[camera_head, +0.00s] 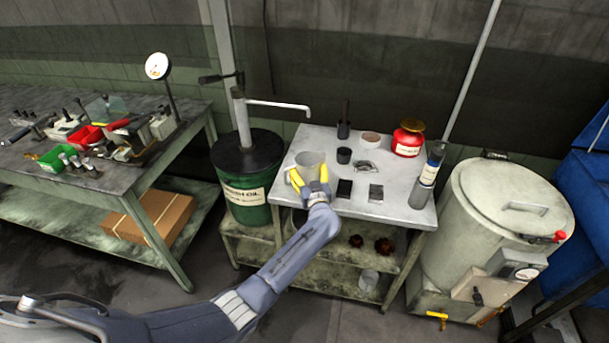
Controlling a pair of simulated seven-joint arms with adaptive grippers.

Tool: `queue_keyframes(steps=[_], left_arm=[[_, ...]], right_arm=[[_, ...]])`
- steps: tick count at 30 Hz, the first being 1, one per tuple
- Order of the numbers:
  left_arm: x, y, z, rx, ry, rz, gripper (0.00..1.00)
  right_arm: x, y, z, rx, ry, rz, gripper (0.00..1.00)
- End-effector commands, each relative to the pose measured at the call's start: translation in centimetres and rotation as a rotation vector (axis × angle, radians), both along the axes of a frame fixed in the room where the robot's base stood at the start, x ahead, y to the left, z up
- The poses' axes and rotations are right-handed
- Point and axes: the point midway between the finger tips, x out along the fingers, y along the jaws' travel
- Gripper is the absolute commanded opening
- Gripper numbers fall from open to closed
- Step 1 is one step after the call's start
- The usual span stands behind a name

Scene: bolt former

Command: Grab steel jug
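The steel jug (311,159) is a grey metal vessel standing upright at the left side of the small metal table (384,208). My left gripper (309,176) has yellow fingers spread apart at the near side of the jug, one towards its left and one towards its right. The fingers and palm hide the lower part of the jug. I cannot tell whether the fingertips touch it. My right gripper is not in view.
A green oil drum (246,201) with a pump stands left of the table. A red can (408,139), a spray bottle (427,177) and small dark cups (344,155) share the tabletop. A large cream tank (472,235) stands at right, a cluttered workbench (150,185) at left.

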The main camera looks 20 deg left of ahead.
Motion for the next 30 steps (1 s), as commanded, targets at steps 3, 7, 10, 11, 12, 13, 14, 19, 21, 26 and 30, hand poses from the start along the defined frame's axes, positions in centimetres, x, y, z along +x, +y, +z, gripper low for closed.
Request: queue_keyframes(steps=[3,7,10,11,12,13,14,19,21,26,30], left_arm=[[0.0,0.0,0.0,0.0,0.0,0.0,0.48],[0.0,0.0,0.1,0.0,-0.001,0.0,0.37],[0.0,0.0,0.1,0.0,-0.001,0.0,0.37],[0.0,0.0,0.1,0.0,-0.001,0.0,0.37],[0.0,0.0,0.1,0.0,-0.001,0.0,0.37],[0.0,0.0,0.1,0.0,-0.001,0.0,0.37],[0.0,0.0,0.2,0.0,-0.001,0.0,0.37],[0.0,-0.1,1.0,-0.001,-0.003,-0.001,0.37],[0.0,-0.1,1.7,-0.002,-0.003,-0.001,0.37],[0.0,-0.1,4.1,-0.004,-0.006,-0.001,0.37],[0.0,-0.1,7.1,-0.003,-0.007,0.0,0.37]], right_arm=[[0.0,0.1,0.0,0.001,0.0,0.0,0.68],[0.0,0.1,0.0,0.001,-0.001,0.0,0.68],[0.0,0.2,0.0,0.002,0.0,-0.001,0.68],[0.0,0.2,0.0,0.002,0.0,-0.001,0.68],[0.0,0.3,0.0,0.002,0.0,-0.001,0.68],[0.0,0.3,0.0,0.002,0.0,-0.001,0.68],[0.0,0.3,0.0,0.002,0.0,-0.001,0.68],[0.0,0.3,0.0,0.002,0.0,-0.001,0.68],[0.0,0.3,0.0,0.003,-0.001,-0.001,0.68],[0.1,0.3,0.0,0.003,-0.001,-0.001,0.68],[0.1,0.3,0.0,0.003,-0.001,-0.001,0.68]])
